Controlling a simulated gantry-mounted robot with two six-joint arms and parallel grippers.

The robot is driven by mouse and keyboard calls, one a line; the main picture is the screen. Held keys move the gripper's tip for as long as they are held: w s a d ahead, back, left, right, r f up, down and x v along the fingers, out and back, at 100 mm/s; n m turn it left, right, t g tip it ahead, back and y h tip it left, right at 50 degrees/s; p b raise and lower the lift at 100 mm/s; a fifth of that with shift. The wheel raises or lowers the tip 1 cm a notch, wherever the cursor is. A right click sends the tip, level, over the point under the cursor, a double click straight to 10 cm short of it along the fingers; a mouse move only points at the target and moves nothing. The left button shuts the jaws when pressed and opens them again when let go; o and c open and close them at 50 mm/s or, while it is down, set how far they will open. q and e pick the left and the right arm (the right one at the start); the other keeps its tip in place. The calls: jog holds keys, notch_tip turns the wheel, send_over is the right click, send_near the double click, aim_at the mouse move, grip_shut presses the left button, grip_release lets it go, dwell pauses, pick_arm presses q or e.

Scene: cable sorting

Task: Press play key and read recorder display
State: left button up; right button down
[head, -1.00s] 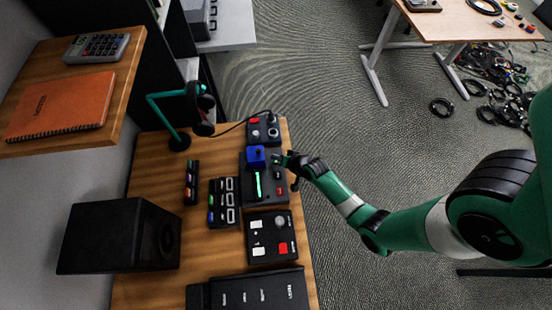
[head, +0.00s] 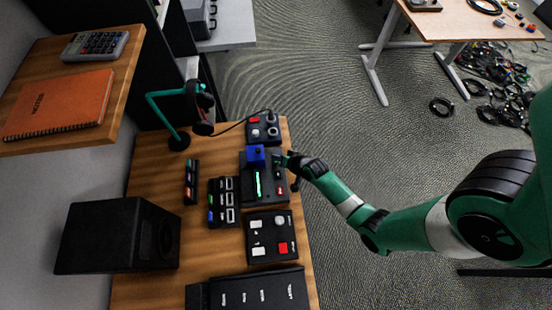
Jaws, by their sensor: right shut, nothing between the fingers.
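My right gripper (head: 281,160) is shut and empty. Its tip is at the right edge of a black control box (head: 248,190), beside a blue block (head: 256,155) on that box. I cannot tell whether the tip touches the box. The box also carries a glowing green bar (head: 258,184) and a small red key (head: 280,190). A black panel (head: 255,228) with white keys, a red key and a grey knob lies just in front. Which box is the recorder, and any display text, is too small to tell. My left gripper is not in view.
A small box (head: 263,132) with a red button and knobs sits behind. A dark speaker (head: 100,235), a key block (head: 223,203) and a headphone stand (head: 165,110) are to the left. A long black unit (head: 250,290) lies in front. Cables litter the floor at the right.

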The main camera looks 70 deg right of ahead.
jog(key=shift+f, duration=0.4)
dwell(0.5)
jog(key=shift+r+p, duration=0.6)
jog(key=shift+r, duration=0.2)
notch_tip(320, 180, up, 5)
jog(key=p, duration=0.5)
jog(key=shift+r, duration=0.1)
dwell(0.5)
